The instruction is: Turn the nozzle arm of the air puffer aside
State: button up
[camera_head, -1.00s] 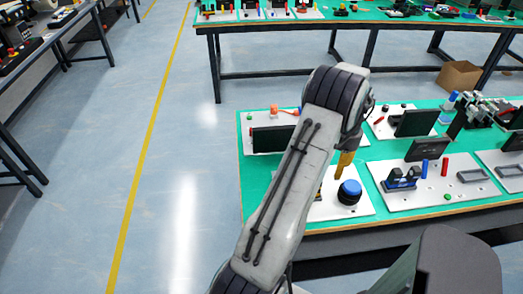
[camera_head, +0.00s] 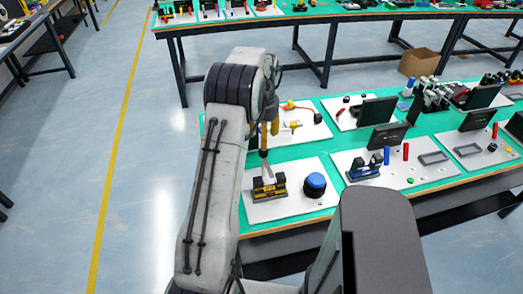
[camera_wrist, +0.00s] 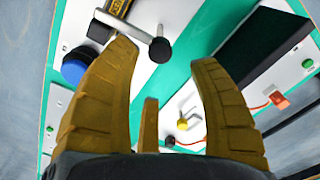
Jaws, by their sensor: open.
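My gripper (camera_head: 265,145) points down over the near-left part of the green table. In the wrist view my gripper (camera_wrist: 163,55) has its ochre fingers spread, with nothing held between them. A pale bent arm (camera_wrist: 187,118) with a yellow knob (camera_wrist: 182,125) lies on a white board beyond the fingers; it may be the puffer's nozzle arm, but I cannot tell surely. In the head view that board (camera_head: 310,132) lies behind my gripper, partly hidden. A black-and-yellow device (camera_head: 268,190) stands below my gripper; a silver lever with a black knob (camera_wrist: 160,50) shows near the fingertips.
A blue dome button (camera_head: 315,184) shares the near board with the black-and-yellow device. A red switch (camera_wrist: 279,99) sits on the farther board. Dark upright panels (camera_head: 387,136) and a blue fixture (camera_head: 364,169) stand to the right. Open floor lies left of the table.

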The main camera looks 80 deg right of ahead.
aim_at(263, 151)
jog(key=shift+f+p, duration=0.5)
jog(key=shift+f, duration=2.8)
grip_shut()
